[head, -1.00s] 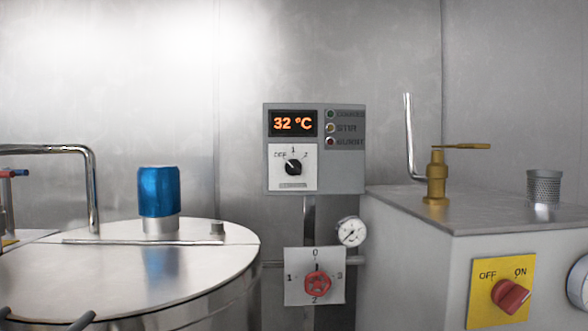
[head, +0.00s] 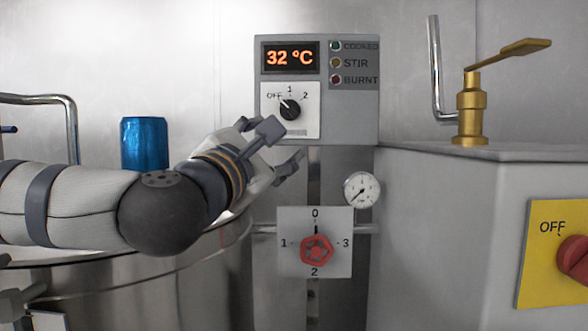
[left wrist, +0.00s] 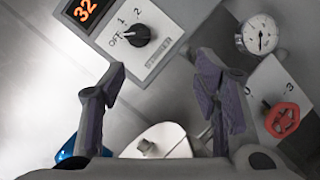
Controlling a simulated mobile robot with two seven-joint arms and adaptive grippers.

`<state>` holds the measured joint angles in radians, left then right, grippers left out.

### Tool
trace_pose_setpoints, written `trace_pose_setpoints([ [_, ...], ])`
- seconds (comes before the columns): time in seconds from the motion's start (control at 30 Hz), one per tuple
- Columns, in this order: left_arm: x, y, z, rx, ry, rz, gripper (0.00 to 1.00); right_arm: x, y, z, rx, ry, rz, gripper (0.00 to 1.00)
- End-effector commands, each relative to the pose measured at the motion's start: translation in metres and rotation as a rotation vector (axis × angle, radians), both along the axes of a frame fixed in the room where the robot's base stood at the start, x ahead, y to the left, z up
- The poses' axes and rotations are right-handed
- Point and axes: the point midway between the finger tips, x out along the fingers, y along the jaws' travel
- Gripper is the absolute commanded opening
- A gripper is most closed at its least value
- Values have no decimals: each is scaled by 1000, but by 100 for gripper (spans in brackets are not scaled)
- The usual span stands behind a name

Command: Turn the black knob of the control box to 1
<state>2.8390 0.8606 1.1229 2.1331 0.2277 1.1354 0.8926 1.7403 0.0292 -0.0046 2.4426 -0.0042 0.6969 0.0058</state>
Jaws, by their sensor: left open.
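The grey control box (head: 365,110) hangs on the back wall, with a display reading 32 °C. Its black knob (head: 289,110) sits on a white plate marked OFF, 1 and 2, and its pointer is toward OFF. The knob also shows in the left wrist view (left wrist: 138,36), beyond the fingers. My left gripper (head: 283,147) is open and empty, just below the knob in the head view. In the left wrist view my left gripper (left wrist: 163,72) has its fingers wide apart, with the knob above the gap and not between them. My right gripper is not in view.
A red valve knob (head: 317,249) on a white plate and a round gauge (head: 362,189) are below the box. A blue cylinder (head: 145,143) stands behind my left arm. A counter block with a brass tap (head: 470,115) is at right.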

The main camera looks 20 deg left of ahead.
Motion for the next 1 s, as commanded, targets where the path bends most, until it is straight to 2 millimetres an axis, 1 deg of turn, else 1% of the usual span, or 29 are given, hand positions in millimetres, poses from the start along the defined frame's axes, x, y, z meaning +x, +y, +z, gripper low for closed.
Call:
trace_pose_setpoints([
  [0.03,-4,7,13,-38,-27,10,57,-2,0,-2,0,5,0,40],
  [0.1,-5,13,26,-68,-49,16,57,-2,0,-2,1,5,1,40],
  [0.17,1,13,31,-71,-53,16,57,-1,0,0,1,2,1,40],
  [0.27,21,12,38,-67,-54,17,57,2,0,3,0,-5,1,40],
  [0.4,57,11,49,-65,-54,16,57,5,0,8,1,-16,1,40],
  [0.5,80,11,54,-65,-53,16,57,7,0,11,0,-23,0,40],
  [0.6,96,11,58,-62,-52,14,57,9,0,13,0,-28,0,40],
  [0.73,107,10,60,-62,-52,13,57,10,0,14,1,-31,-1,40],
  [1.0,109,11,59,-62,-50,12,57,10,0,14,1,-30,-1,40],
])
